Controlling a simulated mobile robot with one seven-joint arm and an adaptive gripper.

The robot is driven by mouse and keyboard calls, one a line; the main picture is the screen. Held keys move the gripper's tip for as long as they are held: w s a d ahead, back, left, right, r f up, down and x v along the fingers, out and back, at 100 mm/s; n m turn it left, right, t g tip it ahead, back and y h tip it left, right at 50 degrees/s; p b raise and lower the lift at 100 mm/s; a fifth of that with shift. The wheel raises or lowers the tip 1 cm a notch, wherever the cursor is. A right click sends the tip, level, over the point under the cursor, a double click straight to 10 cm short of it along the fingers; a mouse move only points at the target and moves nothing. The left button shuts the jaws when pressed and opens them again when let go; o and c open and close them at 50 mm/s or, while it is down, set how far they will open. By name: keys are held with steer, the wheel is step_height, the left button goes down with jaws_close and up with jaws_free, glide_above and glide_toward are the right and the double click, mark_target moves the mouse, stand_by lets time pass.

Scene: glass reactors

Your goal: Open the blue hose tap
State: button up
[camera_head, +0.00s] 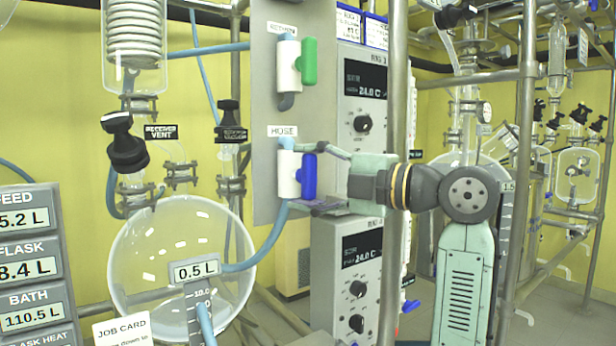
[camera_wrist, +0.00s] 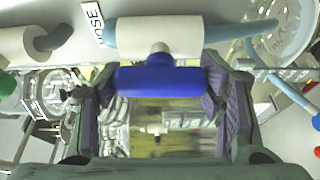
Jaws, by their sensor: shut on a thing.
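The blue hose tap has a white body (camera_head: 288,176) on the grey panel under the HOSE label, with a blue handle (camera_head: 309,177) on its front. The handle stands upright, parallel to the white body. In the wrist view the blue handle (camera_wrist: 160,80) lies lengthwise beside the white body (camera_wrist: 155,36). My gripper (camera_head: 318,178) reaches in from the right. In the wrist view its purple-padded fingers (camera_wrist: 160,92) are shut on the two ends of the handle, one at each end. The exact contact at the pads is partly hidden.
A tap with a green handle (camera_head: 309,61) sits above on the same panel (camera_head: 265,100). A blue hose (camera_head: 268,243) runs from the blue tap to the round glass flask (camera_head: 150,255). Controller boxes (camera_head: 352,270) and a vertical metal post (camera_head: 396,120) stand close by my wrist.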

steer(key=o, duration=1.2)
steer(key=v, duration=1.2)
